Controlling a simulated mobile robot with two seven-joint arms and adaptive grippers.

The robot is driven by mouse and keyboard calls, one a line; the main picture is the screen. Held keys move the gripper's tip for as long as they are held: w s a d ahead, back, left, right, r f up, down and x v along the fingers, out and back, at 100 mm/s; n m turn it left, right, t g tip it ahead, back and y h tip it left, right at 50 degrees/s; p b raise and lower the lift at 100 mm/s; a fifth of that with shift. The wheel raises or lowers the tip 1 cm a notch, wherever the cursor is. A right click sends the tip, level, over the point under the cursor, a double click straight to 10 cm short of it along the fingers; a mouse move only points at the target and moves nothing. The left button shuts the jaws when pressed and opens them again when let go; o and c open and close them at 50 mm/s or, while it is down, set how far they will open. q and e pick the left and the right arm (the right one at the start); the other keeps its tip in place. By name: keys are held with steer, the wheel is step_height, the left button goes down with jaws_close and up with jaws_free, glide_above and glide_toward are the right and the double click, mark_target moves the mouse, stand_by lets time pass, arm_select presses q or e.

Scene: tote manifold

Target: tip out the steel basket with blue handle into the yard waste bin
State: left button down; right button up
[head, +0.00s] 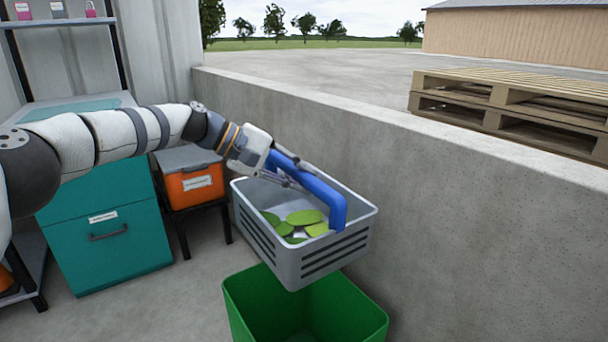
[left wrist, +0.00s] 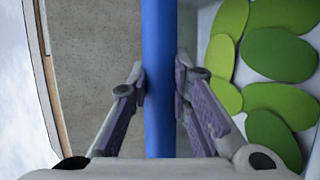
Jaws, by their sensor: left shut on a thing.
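The steel basket (head: 307,262) is grey with slotted sides and a blue handle (head: 322,197) arching over it. Several flat green leaves (head: 304,217) lie inside; they also show in the left wrist view (left wrist: 279,55). My left gripper (head: 285,177) is shut on the blue handle, which runs between its fingers in the left wrist view (left wrist: 159,90). The basket hangs roughly level, slightly tilted, above the open green bin (head: 251,308), which I take as the yard waste bin. The bin's floor is partly hidden by the basket. My right gripper is not in view.
A concrete wall (head: 460,210) runs close behind the basket and bin on the right. A wooden pallet (head: 515,100) shows at the wall's far side. A teal cabinet (head: 108,262) and an orange box (head: 192,186) on a black stand are at left.

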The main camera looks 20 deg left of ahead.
arm_select(q)
steer(key=shift+s+d+r+m+t+y+p, duration=0.25)
steer(key=shift+s+d+m+t+y+p, duration=0.25)
steer(key=shift+p, duration=0.3)
steer(key=s+d+f+m+t+y+p, duration=0.1)
steer(key=f+y+p, duration=0.1)
steer(key=d+f+m+t+y+p, duration=0.1)
steer(key=f+m+t+y+p, duration=0.1)
steer(key=f+p, duration=0.1)
steer(key=s+d+f+m+t+y+p, duration=0.1)
steer(key=f+m+y+p, duration=0.1)
steer(key=p, duration=0.1)
steer(key=shift+s+d+f, duration=0.15)
steer(key=shift+s+d, duration=0.2)
step_height(320, 180, down, 2)
steer(key=shift+s+d+f+m+t+y+b, duration=0.1)
steer(key=shift+f+m+t+y+b, duration=0.2)
steer(key=shift+m+t+y, duration=0.4)
steer(key=shift+f+t, duration=0.25)
steer(key=shift+t, duration=0.35)
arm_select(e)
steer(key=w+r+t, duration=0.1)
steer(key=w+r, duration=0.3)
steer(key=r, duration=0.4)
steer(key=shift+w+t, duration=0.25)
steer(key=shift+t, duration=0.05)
